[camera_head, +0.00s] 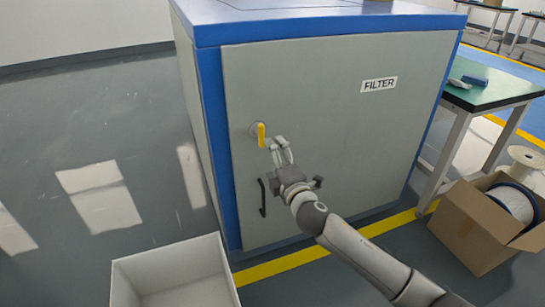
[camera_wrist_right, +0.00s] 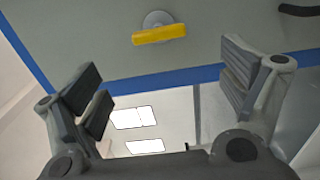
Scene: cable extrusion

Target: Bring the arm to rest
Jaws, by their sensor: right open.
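My right gripper (camera_head: 279,148) is in front of the grey door of the filter cabinet (camera_head: 330,120), close to a yellow handle (camera_head: 261,135) on a round grey base. In the right wrist view the right gripper (camera_wrist_right: 170,90) is open, its fingers wide apart with nothing between them. The yellow handle (camera_wrist_right: 159,34) lies beyond the fingertips there, apart from them. In the head view the handle stands upright. My left gripper is not in view.
A black door pull (camera_head: 262,197) sits below the yellow handle. A white open bin (camera_head: 175,272) stands on the floor at the front. At right are a cardboard box with a spool (camera_head: 475,228) and a green-topped table (camera_head: 487,92). Floor at left is clear.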

